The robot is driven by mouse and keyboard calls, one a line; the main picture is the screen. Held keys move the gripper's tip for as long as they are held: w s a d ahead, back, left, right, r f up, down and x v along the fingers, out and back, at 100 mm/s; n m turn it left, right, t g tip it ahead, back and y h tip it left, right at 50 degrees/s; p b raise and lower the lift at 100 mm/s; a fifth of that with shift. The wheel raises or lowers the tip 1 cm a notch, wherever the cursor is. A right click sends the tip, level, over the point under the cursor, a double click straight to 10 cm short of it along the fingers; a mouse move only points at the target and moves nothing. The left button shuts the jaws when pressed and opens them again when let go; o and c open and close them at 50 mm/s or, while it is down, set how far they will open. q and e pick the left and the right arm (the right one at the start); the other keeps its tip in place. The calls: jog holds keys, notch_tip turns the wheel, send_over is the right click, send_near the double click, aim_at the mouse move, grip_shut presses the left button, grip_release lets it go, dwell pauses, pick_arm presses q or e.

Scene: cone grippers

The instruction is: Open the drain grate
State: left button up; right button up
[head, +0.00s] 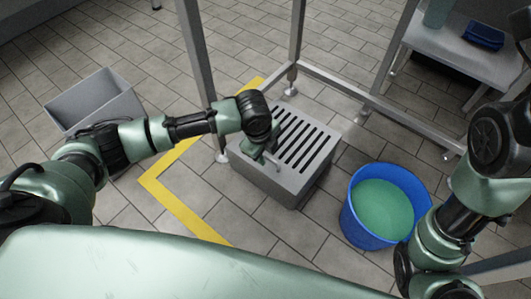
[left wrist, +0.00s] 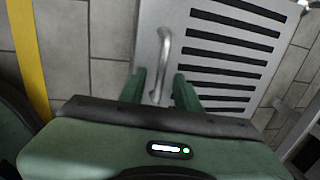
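The drain grate (head: 308,143) is a grey plate with dark parallel slots, lying flat on top of a grey box-like drain (head: 290,188) in the head view. In the left wrist view the grate (left wrist: 270,12) fills the upper right, with a curved metal handle (left wrist: 164,50) near its left edge. My left gripper (head: 268,155) is over the grate's left side. In the left wrist view its two fingers (left wrist: 158,88) are apart, one on each side of the handle's near end. I cannot tell whether they touch it. My right arm shows at the right, but its gripper does not.
A blue bucket (head: 349,212) with green contents stands right of the drain. A grey open bin (head: 95,100) stands at the left. Metal frame posts (head: 297,40) rise behind the drain. Yellow floor tape (head: 180,210) runs on its left. A bench (head: 460,50) is at the upper right.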

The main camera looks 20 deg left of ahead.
pick_arm(q)
grip_shut()
dwell(1.3)
